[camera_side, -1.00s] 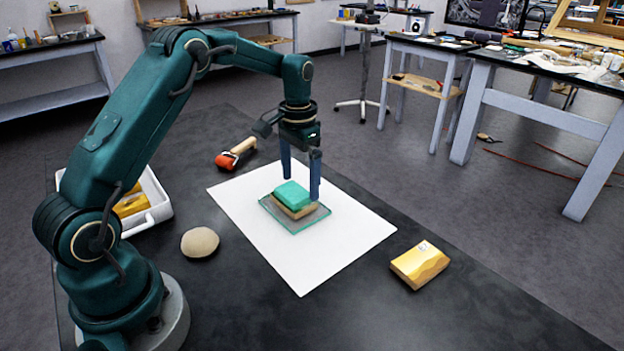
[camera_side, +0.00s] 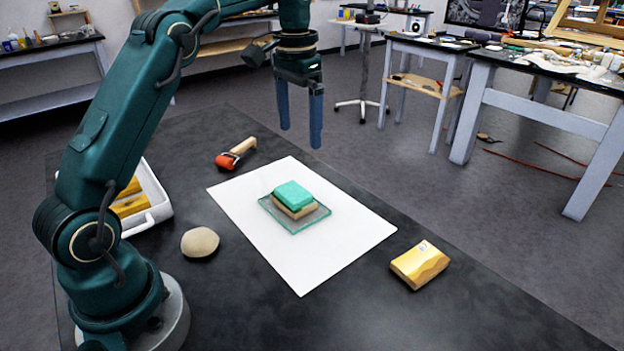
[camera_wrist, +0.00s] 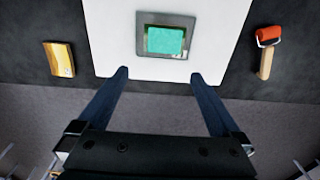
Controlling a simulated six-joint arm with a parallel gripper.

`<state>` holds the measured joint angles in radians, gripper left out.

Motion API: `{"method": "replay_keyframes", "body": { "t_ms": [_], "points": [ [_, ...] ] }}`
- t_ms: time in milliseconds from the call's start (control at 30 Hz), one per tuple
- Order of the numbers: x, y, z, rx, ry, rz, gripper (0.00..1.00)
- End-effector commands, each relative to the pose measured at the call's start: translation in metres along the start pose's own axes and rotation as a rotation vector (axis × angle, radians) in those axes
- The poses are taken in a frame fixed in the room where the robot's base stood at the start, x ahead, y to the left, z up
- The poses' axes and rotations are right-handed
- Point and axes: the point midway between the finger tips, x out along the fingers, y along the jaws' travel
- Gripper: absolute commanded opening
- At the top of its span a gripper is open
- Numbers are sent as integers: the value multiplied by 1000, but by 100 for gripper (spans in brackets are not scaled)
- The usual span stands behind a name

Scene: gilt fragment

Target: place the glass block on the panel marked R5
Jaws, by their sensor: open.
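A teal-green block (camera_side: 293,194), which looks like the glass block, lies flat on a tan panel (camera_side: 297,212). The panel lies on a clear glass plate (camera_side: 318,217) on a white sheet. The teal block also shows in the wrist view (camera_wrist: 165,40), and covers most of the panel's top, so no R5 mark is visible. A gold panel (camera_side: 419,264) with a small white label lies at the right; its label is too small to read. My gripper (camera_side: 300,138) is open and empty, raised above and apart from the stack.
A white tray (camera_side: 160,213) with gold panels stands at the left by my base. A red roller (camera_side: 236,154) lies behind the white sheet (camera_side: 320,266). A round beige lump (camera_side: 200,243) lies left of the sheet. The black table is clear at the front right.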

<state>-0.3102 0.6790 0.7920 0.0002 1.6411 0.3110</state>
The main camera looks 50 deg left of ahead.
Motion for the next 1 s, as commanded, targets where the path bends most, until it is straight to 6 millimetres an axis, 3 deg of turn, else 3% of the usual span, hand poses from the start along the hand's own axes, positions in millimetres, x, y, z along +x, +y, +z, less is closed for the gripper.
{"method": "replay_keyframes", "body": {
  "t_ms": [200,433,567,800,1000],
  "points": [
    [-36,34,31,5,106,-24,100],
    [-51,68,81,3,226,-32,100],
    [-47,84,114,3,296,-28,100],
    [-21,104,169,1,410,-8,100],
    [-2,110,191,-2,459,6,100]
  ]
}}
